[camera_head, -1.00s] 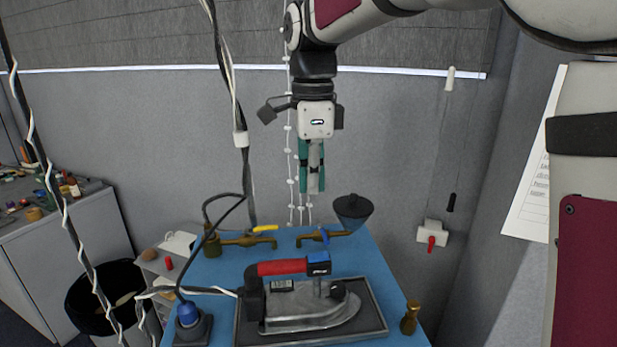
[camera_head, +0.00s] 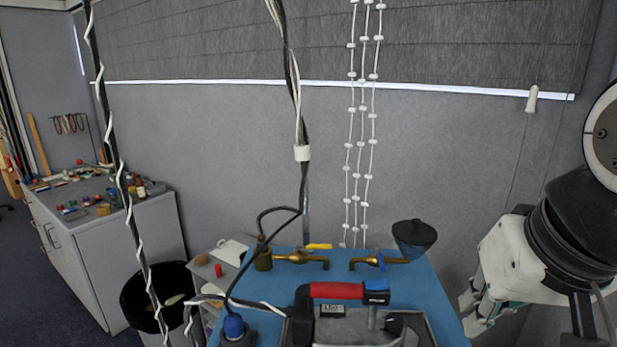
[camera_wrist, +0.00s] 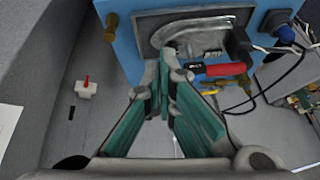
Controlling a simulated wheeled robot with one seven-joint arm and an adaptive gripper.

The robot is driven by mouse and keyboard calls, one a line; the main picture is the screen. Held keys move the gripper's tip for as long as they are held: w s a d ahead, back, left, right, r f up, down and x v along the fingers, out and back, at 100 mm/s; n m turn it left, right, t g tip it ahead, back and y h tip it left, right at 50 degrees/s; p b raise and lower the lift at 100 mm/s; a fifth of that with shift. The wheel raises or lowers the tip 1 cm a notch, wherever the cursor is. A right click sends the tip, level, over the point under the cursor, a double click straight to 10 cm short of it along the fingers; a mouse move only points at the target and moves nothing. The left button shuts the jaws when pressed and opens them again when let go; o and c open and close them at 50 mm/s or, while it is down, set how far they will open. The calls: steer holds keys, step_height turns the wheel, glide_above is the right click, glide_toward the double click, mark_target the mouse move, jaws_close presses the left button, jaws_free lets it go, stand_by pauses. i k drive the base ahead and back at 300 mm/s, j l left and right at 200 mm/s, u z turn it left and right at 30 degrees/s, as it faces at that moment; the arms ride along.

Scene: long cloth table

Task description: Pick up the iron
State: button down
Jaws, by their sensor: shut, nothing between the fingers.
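The iron (camera_head: 337,291) has a red handle with a blue end and a grey metal body. It sits on a dark tray on the blue table (camera_head: 440,295), cut off by the bottom edge of the head view. My gripper (camera_head: 470,312) is at the right of the head view, to the right of the table. In the wrist view my gripper (camera_wrist: 173,66) has its fingertips together, with nothing between them.
Two brass taps (camera_head: 300,258) (camera_head: 378,261) and a dark funnel (camera_head: 414,237) stand at the table's back. Cables hang on the left, and one runs to the iron. A blue plug (camera_head: 233,326) stands left of the iron. A brass fitting (camera_wrist: 111,26) is near the table edge.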

mark_target(325, 325)
steer(key=k, duration=0.3)
steer(key=k+u, duration=0.25)
steer(key=k, duration=0.25)
steer(key=k+j+u, duration=0.3)
steer(key=k, duration=0.15)
steer(key=u, duration=2.05)
steer(key=l+u, duration=0.2)
steer(key=u, duration=0.2)
steer(key=i+l+u, duration=0.1)
steer(key=u, duration=0.35)
steer(key=l+u, duration=0.4)
steer(key=l, duration=1.15)
steer(key=u, duration=1.35)
